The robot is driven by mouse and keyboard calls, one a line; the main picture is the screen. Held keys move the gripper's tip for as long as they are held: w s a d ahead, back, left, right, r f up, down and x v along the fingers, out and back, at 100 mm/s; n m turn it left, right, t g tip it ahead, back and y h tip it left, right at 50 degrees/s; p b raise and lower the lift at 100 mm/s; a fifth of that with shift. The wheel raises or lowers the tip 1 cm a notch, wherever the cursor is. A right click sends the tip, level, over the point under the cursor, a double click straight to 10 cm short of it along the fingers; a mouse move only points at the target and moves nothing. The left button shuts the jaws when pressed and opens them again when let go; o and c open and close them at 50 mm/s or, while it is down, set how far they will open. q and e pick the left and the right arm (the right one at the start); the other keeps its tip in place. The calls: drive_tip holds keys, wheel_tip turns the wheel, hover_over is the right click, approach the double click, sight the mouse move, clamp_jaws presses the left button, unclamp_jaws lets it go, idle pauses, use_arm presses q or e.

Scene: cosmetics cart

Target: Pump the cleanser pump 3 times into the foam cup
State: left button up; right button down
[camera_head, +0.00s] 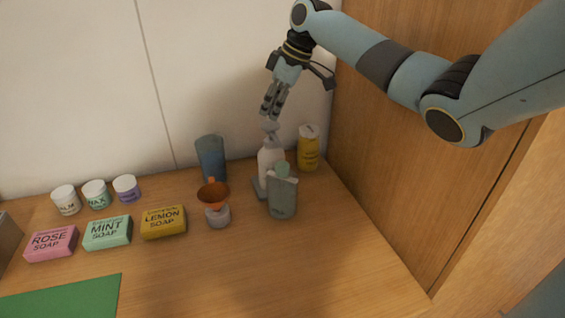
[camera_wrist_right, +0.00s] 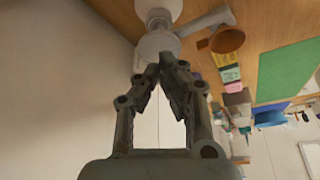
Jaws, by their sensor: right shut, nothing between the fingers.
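The white pump bottle (camera_head: 267,165) stands at the back right of the wooden top, with its pale pump head (camera_head: 270,131) on top. My right gripper (camera_head: 269,112) is shut and empty, pointing down just above the pump head. In the right wrist view its closed fingertips (camera_wrist_right: 157,68) are close to the pale pump head (camera_wrist_right: 158,43); I cannot tell whether they touch. An orange-brown funnel-like cup (camera_head: 212,194) sits over a small grey base (camera_head: 217,217) left of the bottle; it also shows in the wrist view (camera_wrist_right: 228,39). My left gripper is out of view.
A yellow bottle (camera_head: 308,149) is to the right, a blue cup (camera_head: 210,158) behind. Soap boxes (camera_head: 107,231) and small jars (camera_head: 95,193) line the left. A wooden panel rises at right.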

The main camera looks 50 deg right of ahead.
drive_tip(key=shift+f, duration=0.1)
drive_tip(key=shift+f+b, duration=0.5)
drive_tip(key=shift+f, duration=0.7)
drive_tip(key=shift+r, duration=0.1)
drive_tip(key=shift+r+p, duration=1.25)
drive_tip(key=shift+p, duration=0.15)
drive_tip(key=shift+f, duration=0.1)
